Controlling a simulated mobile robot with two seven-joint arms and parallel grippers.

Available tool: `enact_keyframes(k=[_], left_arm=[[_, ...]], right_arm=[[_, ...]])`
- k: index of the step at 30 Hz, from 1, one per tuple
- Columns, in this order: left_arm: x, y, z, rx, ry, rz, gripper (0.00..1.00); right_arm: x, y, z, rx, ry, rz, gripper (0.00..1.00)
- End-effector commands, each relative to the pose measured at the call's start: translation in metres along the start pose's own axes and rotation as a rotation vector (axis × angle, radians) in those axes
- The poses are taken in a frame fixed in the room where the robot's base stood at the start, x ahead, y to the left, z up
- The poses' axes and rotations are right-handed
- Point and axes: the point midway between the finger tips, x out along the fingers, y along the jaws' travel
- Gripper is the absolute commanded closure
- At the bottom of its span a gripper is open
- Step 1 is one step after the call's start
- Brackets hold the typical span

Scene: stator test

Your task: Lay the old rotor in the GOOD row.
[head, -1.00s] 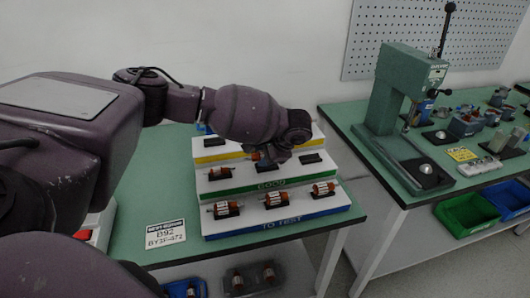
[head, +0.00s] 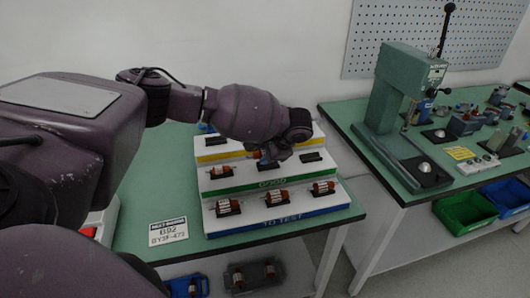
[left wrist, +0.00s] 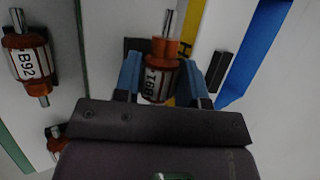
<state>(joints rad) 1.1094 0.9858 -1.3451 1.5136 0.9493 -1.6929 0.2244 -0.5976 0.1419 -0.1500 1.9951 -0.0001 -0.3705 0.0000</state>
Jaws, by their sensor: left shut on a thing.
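A stepped white rack (head: 230,226) has a yellow, a green GOOD and a blue TO TEST strip. My left gripper (head: 268,158) is over the middle of the GOOD row. In the left wrist view the left gripper (left wrist: 160,88) is shut on an orange-brown rotor (left wrist: 160,72) with a white label and a steel shaft. A dark cradle shows behind that rotor; whether they touch, I cannot tell. In the GOOD row a rotor (head: 221,172) lies at left and an empty cradle (head: 311,157) is at right. A rotor labelled B92 (left wrist: 30,60) lies apart. My right gripper is out of view.
Three rotors lie in the TO TEST row, one in the middle (head: 275,197). A card (head: 168,232) reading B92 lies on the green table. A tray with rotors (head: 255,274) is on the lower shelf. A green press (head: 400,100) stands on the right table.

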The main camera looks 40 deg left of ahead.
Motion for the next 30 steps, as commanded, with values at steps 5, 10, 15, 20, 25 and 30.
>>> enact_keyframes(k=[5,10,15,20,25,30], left_arm=[[0.001,0.000,0.000,0.000,0.000,0.000,0.94],[0.004,0.002,-0.002,0.000,0.000,0.000,0.94],[0.007,0.005,-0.003,0.000,0.000,0.001,0.94],[0.010,0.007,-0.004,0.000,0.000,0.001,0.94],[0.015,0.009,-0.006,0.001,0.000,0.001,0.94],[0.019,0.013,-0.007,0.003,-0.001,0.003,0.94]], right_arm=[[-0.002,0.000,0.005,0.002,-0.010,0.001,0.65],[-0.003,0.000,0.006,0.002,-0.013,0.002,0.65],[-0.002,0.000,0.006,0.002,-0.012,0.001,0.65],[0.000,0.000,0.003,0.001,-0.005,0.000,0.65],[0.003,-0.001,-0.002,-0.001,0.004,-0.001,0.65],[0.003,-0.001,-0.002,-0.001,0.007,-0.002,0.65]])
